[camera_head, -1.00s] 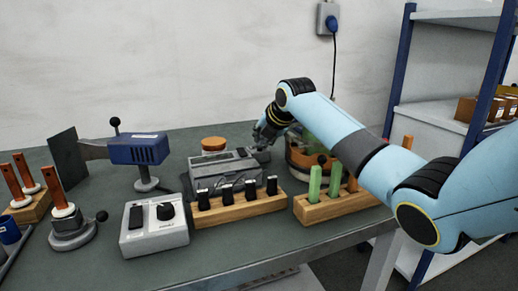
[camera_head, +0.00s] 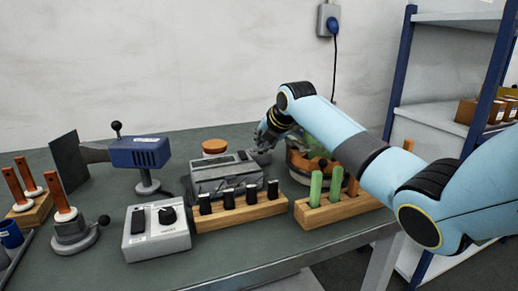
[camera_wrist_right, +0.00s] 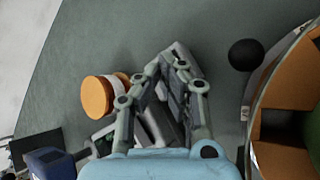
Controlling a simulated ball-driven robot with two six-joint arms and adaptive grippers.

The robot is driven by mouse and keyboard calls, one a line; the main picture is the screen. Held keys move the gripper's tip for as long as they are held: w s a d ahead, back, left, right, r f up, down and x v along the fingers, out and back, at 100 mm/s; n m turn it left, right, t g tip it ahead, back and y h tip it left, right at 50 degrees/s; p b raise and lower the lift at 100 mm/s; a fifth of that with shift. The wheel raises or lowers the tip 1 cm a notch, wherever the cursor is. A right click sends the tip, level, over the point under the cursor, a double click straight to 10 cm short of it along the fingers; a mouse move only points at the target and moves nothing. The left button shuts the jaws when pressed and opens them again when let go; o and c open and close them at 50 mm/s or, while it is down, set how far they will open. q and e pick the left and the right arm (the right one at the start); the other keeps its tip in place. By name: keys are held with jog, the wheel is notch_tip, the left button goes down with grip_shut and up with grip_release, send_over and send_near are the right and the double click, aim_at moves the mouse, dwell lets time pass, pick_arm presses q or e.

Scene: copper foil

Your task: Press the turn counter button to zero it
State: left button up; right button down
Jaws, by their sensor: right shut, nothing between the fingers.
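A grey box (camera_head: 228,182) with a dark panel on top stands mid-table, behind a wooden rack; it looks like the turn counter, though its markings are too small to read. My right gripper (camera_head: 259,152) is shut and empty, its fingertips low by the box's right end. I cannot tell whether they touch it or its button. In the right wrist view the shut fingers (camera_wrist_right: 176,62) come together in front of the camera. Part of the grey box shows between and beside them, partly hidden. My left gripper is not in view.
A wooden rack (camera_head: 240,214) with black pieces stands before the box. A round container (camera_head: 300,172) is right of the gripper. A grey switch box (camera_head: 156,240) and a blue clamp-like device (camera_head: 140,152) stand left.

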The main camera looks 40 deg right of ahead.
jog(key=shift+s+d+r, duration=0.15)
jog(key=shift+d+r, duration=0.2)
jog(key=shift+d+r+p, duration=0.1)
jog(key=shift+r+p, duration=0.5)
jog(key=shift+p, duration=0.05)
notch_tip(320, 180, up, 4)
jog(key=p, duration=0.4)
jog(key=shift+r, duration=0.2)
jog(key=shift+f, duration=0.1)
